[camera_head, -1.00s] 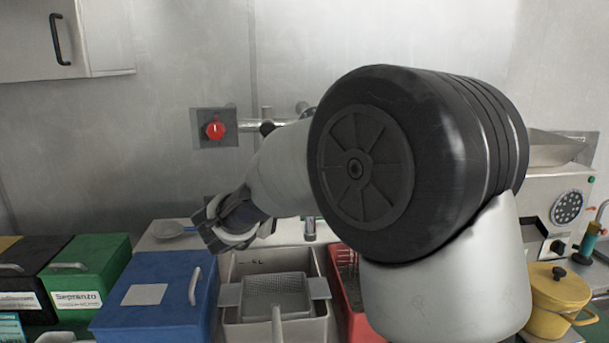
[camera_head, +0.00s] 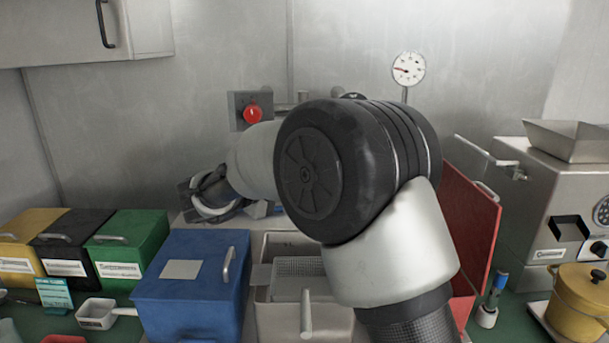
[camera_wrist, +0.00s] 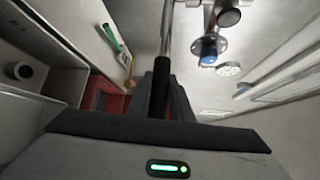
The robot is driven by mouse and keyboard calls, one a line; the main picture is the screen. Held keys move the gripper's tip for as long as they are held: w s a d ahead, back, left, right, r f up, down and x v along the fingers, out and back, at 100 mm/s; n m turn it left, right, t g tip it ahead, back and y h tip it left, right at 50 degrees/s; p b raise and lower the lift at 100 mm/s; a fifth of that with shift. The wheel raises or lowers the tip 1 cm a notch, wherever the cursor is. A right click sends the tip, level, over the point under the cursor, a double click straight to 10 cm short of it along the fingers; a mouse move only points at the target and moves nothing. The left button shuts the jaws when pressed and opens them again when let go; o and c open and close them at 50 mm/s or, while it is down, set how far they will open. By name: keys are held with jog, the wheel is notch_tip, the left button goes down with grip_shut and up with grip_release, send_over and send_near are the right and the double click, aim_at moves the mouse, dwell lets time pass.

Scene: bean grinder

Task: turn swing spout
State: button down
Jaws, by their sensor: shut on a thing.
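The swing spout (camera_wrist: 167,28) is a thin metal tube in the wrist view, running down from the top to a black sleeve (camera_wrist: 160,84). My gripper (camera_wrist: 168,100) is shut on this sleeved end. A blue tap knob (camera_wrist: 208,48) shows right of the spout in the wrist view. In the head view my arm hides most of the tap and the spout.
A blue box (camera_head: 193,290) stands in front of my gripper. A sink (camera_head: 263,310) with a strainer (camera_head: 300,267) is to its right. Green (camera_head: 127,248), black and yellow boxes stand left. A red panel (camera_head: 468,225) and a grey machine (camera_head: 545,190) are right.

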jog(key=c, duration=1.6)
grip_release()
jog(key=shift+w, duration=0.15)
jog(key=v, duration=1.7)
jog(key=shift+a, duration=0.2)
